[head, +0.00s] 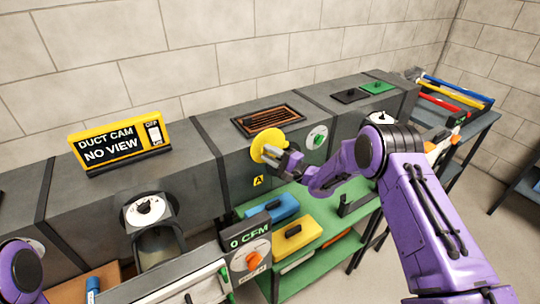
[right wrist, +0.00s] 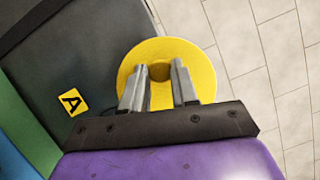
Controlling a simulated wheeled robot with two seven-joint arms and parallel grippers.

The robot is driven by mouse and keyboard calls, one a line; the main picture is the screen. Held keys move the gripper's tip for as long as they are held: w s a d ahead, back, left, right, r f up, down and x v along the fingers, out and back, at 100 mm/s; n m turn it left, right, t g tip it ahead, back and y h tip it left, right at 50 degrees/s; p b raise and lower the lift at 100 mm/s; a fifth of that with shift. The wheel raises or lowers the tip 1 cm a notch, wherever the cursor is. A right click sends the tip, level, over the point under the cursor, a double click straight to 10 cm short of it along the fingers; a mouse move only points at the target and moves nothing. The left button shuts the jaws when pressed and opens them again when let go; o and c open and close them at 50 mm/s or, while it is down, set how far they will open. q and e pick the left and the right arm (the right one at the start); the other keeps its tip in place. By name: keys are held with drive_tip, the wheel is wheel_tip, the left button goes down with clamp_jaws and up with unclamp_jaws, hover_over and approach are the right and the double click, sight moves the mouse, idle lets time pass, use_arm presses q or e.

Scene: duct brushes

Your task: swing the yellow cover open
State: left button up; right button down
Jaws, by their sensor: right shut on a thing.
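The yellow cover (head: 265,141) is a round disc at the upper front of the grey duct, above a yellow label marked A (head: 258,181). My right gripper (head: 284,157) is at the cover and shut on the knob in its middle. In the right wrist view, the two fingers (right wrist: 159,69) stand on either side of the knob, in front of the yellow disc (right wrist: 200,62). The disc reaches past the duct's edge there. How far the cover stands from its opening cannot be told. Only a purple part of my left arm shows at the lower left; its gripper is out of view.
A green shelf (head: 330,262) with blue and yellow boxes is below the duct. An airflow meter (head: 250,250) reads 0 CFM. The duct camera sign (head: 118,143) reads NO VIEW. Long coloured brushes (head: 455,92) lie on the right table.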

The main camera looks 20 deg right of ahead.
drive_tip(key=shift+d+r, duration=0.1)
drive_tip(key=c, duration=0.9)
unclamp_jaws()
drive_tip(key=shift+o, duration=0.2)
drive_tip(key=b+v, duration=0.2)
drive_tip(key=v, duration=0.8)
drive_tip(key=shift+s+d+b, duration=0.2)
drive_tip(key=shift+s+b, duration=0.05)
drive_tip(key=shift+b, duration=0.1)
